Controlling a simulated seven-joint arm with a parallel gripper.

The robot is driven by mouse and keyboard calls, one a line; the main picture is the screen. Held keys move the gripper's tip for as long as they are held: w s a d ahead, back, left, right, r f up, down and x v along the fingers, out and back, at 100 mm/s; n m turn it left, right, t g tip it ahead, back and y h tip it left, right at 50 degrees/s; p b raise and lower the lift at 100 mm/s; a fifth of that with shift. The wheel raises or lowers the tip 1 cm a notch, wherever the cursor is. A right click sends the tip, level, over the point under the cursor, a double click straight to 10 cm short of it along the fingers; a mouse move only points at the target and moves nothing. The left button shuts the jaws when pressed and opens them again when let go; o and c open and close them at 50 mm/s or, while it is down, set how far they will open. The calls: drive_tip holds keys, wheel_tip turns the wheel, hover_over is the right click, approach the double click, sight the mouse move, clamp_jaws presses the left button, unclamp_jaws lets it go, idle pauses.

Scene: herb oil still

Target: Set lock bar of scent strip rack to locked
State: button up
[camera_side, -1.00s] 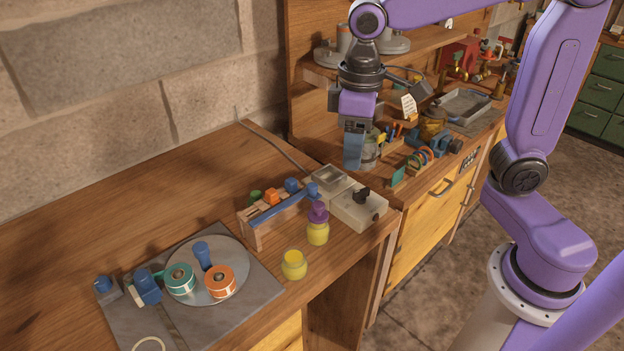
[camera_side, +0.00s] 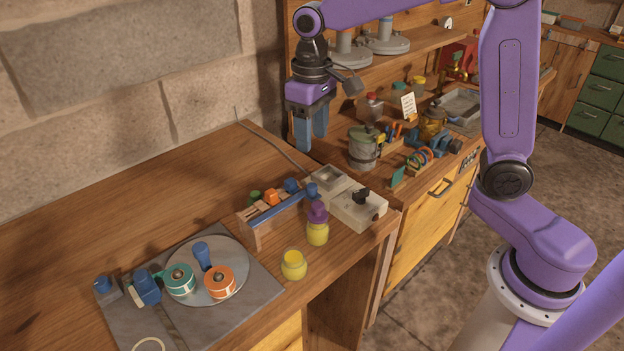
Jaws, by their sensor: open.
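The scent strip rack (camera_side: 254,235) is a small wooden rack on the near bench, with green, orange and blue pieces standing in it. Its blue lock bar (camera_side: 278,208) runs along the rack's front side, with a blue knob (camera_side: 312,190) at the right end. I cannot tell from this view whether the bar is locked. My gripper (camera_side: 311,143) points down with its blue fingers apart and empty. It hangs above and behind the rack, clear of the bar.
A yellow jar with a purple top (camera_side: 317,224) and an open yellow jar (camera_side: 294,264) stand in front of the rack. A pale box (camera_side: 358,208) with a black knob is to its right. A turntable (camera_side: 231,286) with tape rolls lies at left.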

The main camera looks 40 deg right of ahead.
sight(312, 185)
wheel_tip(312, 185, down, 12)
idle(0.4)
clamp_jaws()
